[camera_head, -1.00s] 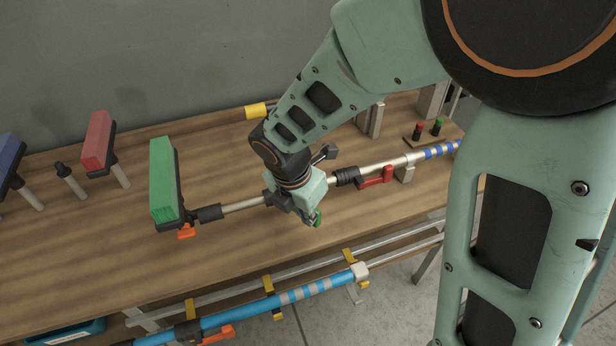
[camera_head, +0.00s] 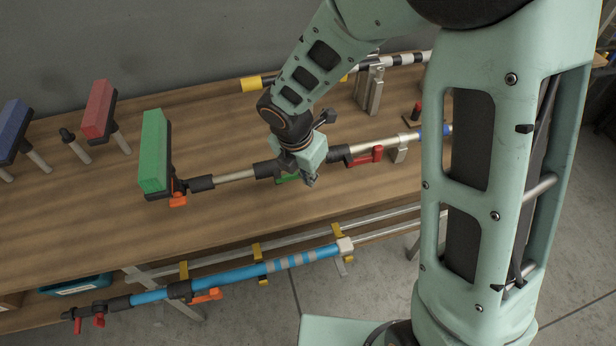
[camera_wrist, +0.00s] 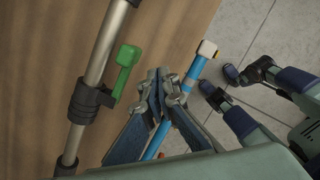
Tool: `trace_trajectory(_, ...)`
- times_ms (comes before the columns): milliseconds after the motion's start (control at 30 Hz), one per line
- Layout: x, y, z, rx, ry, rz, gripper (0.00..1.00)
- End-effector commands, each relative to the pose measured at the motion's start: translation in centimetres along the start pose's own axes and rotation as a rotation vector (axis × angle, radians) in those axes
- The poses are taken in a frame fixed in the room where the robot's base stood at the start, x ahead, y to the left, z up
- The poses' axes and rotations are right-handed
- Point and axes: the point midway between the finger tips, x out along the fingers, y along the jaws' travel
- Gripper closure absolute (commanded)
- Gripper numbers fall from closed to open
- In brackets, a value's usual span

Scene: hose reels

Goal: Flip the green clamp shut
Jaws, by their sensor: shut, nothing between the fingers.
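The green clamp's lever (camera_wrist: 124,72) joins a black collar (camera_wrist: 88,102) on a silver pole (camera_wrist: 98,62) in the wrist view. The lever runs roughly alongside the pole with a narrow gap between them. In the head view the green lever (camera_head: 288,179) shows partly, just left of my gripper (camera_head: 311,182), which hides some of it. My gripper's fingers (camera_wrist: 160,82) are together and empty. They are to the right of the lever in the wrist view, apart from it.
A red clamp (camera_head: 365,157) sits farther right on the same pole. A green brush head (camera_head: 154,152) with an orange piece (camera_head: 178,199) is at its left end. A blue pole (camera_head: 225,279) runs below the table's front edge. The front tabletop is bare.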

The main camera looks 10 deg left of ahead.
Motion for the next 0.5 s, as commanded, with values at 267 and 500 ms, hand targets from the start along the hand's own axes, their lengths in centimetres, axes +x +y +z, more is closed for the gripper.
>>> trace_trajectory(267,-0.1,0.5,-0.3,-0.003,0.0,0.002,1.0)
trace_trajectory(500,-0.2,1.5,-0.7,-0.004,0.0,0.002,1.0)
